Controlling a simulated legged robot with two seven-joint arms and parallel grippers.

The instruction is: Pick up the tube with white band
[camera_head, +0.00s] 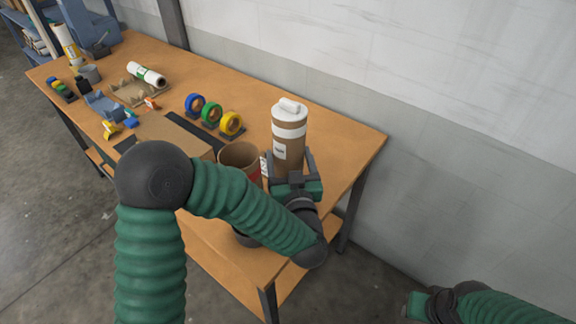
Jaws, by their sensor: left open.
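The tube with white band (289,143) is a brown cardboard cylinder with a white cap, a white band below it and a small label. It stands upright near the right end of the wooden table (345,140). My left gripper (291,164) is open, with one finger on each side of the tube's lower part. I cannot tell whether the fingers touch it. The tube's base is hidden behind the gripper. My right gripper (414,306) is only partly in view at the bottom right, away from the table, and its fingers are not clear.
An open brown container (240,160) stands close to the left of the tube. Blue, green and yellow tape rolls (231,123) stand further left, with a cardboard tray (137,92) beyond. A wall runs behind the table. The table's right corner is clear.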

